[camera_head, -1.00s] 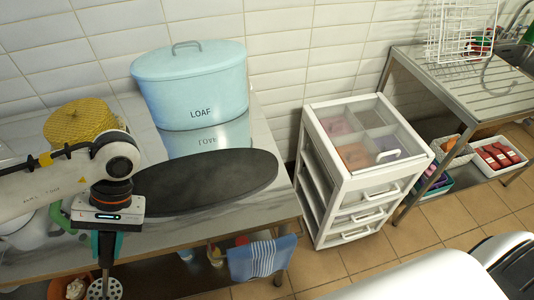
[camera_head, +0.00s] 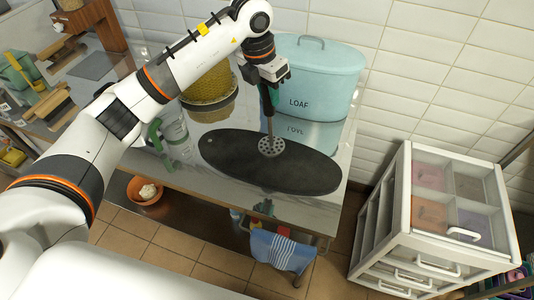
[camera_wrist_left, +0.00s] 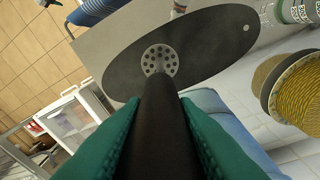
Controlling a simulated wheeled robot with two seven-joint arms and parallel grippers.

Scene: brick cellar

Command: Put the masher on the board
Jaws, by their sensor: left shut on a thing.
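The masher (camera_head: 271,146) has a round perforated metal head and a dark handle. My left gripper (camera_head: 268,86) is shut on the handle and holds it nearly upright, head down. The board (camera_head: 305,175) is a dark oval on the table. The masher head shows over the board's middle in the head view; I cannot tell whether it touches. In the left wrist view, green fingers (camera_wrist_left: 160,135) close around the black handle, and the perforated head (camera_wrist_left: 159,60) appears against the board (camera_wrist_left: 205,50). My right gripper is not in view.
A light blue LOAF bin (camera_head: 325,80) stands behind the board. A yellow woven item (camera_head: 212,88) and a glass jug with green handle (camera_head: 176,138) stand left of it. A striped blue towel (camera_head: 282,250) hangs at the table front. A white drawer unit (camera_head: 420,230) stands to the right.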

